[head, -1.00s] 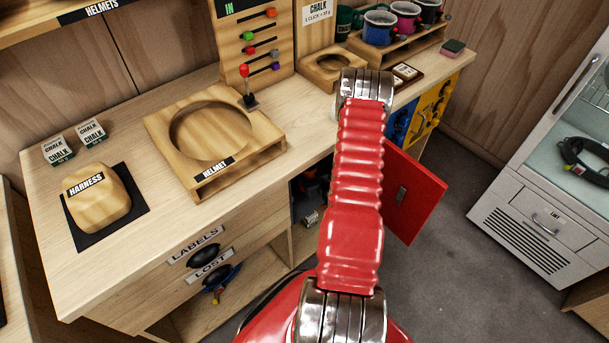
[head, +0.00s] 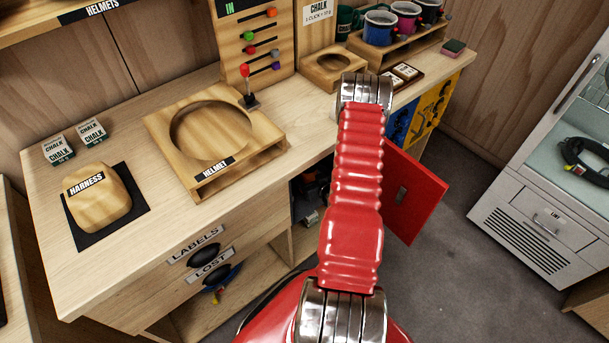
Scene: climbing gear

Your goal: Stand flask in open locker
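The open locker (head: 298,206) is below the counter, with its red door (head: 418,192) swung out to the right. My red arm crosses in front and hides much of the opening. Small dark and grey shapes show inside the locker's left part, too small and shaded to identify. I cannot make out the flask in this view. My gripper cannot be made out either; the arm bends over at the metal joint and its far end is hidden behind the arm.
The counter holds a wooden helmet stand (head: 270,150), a harness block (head: 97,198), chalk boxes (head: 59,149) and a mug rack (head: 400,50). A white cabinet (head: 545,190) stands across the grey floor (head: 465,270).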

